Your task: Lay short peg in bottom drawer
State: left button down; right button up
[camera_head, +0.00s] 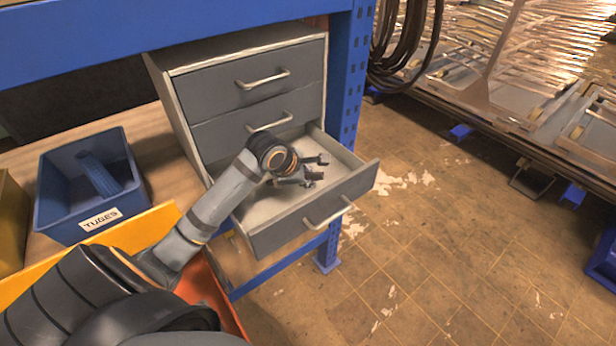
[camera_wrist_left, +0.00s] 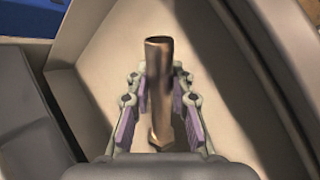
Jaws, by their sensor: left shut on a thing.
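The bottom drawer (camera_head: 285,232) of the grey cabinet is pulled out, and its pale floor shows around my gripper. My left gripper (camera_head: 316,171) is inside the drawer's outline, over its floor. In the left wrist view the gripper (camera_wrist_left: 160,100) is shut on a brownish metal peg (camera_wrist_left: 158,65), which stands out between the purple-padded fingers. The drawer's pale inside (camera_wrist_left: 235,60) lies behind the peg. I cannot tell whether the peg touches the drawer floor. The peg cannot be made out in the head view. My right gripper is out of view.
Two shut drawers (camera_head: 228,80) sit above the open one. A blue bin (camera_head: 60,200) labelled TUGES stands on the wooden bench at the left. A blue post (camera_head: 346,85) rises behind the drawer. Open tiled floor (camera_head: 440,250) lies to the right.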

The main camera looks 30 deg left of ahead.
pick_arm(q)
jog(key=shift+s, duration=0.1)
jog(key=c, duration=1.1)
grip_release()
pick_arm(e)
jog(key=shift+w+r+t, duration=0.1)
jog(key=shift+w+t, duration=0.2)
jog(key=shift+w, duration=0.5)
pick_arm(q)
jog(key=v, duration=0.7)
jog(key=shift+r, duration=0.2)
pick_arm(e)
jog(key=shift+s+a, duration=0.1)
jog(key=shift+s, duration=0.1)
pick_arm(q)
jog(key=shift+s, duration=0.15)
jog(key=shift+r, duration=0.1)
